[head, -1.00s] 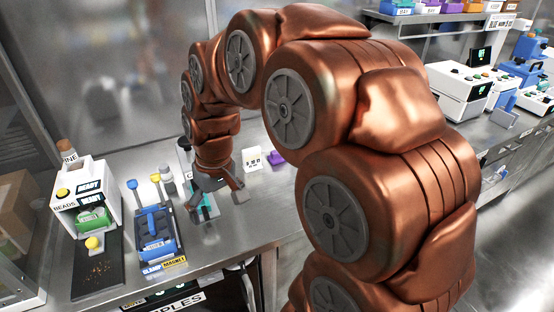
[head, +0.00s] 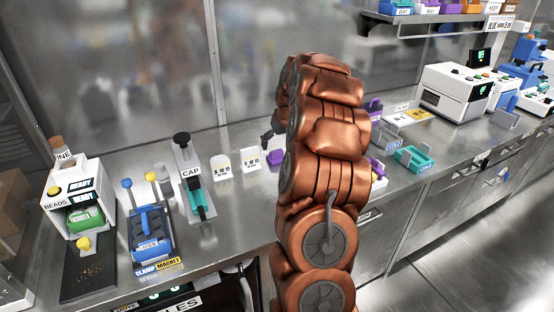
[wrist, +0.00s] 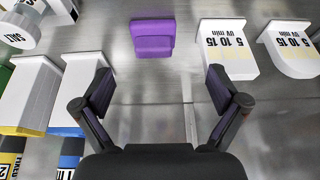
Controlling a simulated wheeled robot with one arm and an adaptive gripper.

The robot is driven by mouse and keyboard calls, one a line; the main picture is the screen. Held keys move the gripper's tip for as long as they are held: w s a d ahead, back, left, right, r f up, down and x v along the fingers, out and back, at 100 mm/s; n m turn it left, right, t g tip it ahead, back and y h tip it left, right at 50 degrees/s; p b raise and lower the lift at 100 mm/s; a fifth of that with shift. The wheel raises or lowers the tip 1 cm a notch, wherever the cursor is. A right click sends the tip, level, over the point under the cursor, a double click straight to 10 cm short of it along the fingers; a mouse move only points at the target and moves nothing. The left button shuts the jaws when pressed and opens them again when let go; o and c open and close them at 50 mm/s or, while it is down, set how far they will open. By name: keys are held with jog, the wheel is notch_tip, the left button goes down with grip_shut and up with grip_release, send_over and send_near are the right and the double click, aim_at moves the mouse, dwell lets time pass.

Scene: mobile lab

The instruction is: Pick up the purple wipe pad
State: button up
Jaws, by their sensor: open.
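The purple wipe pad (wrist: 153,40) lies on the steel bench in the wrist view, near the top centre. My gripper (wrist: 160,78) is open and empty, its two dark fingers spread wide. The pad lies beyond the fingertips, roughly between their lines, and nothing touches it. In the head view my gripper (head: 268,136) is mostly hidden behind my arm, with a dark finger showing at its left. A purple edge of the pad (head: 274,157) shows beside the white card, and the rest is hidden by my arm.
Two white UV-minute cards (wrist: 228,48) (wrist: 292,48) stand right of the pad in the wrist view. White and coloured blocks (wrist: 28,95) stand at left. In the head view, a cap station (head: 190,180) and blue clamp (head: 150,225) are left; a teal tray (head: 414,160) is right.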

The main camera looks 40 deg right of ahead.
aim_at(277, 151)
jog(key=shift+d+f, duration=0.5)
jog(key=shift+w+p+x, duration=0.1)
jog(key=shift+p+x, duration=0.4)
jog(key=shift+x, duration=1.25)
jog(key=shift+w+p+x, duration=0.15)
jog(key=shift+p+x, duration=0.35)
jog(key=shift+x, duration=1.25)
jog(key=shift+r, duration=0.1)
jog(key=shift+c, duration=0.3)
jog(key=c, duration=1.1)
notch_tip(277, 151, up, 8)
jog(key=shift+d+r+b, duration=0.15)
jog(key=shift+r+b, duration=0.05)
jog(key=shift+b, duration=0.65)
jog(key=shift+r, duration=0.8)
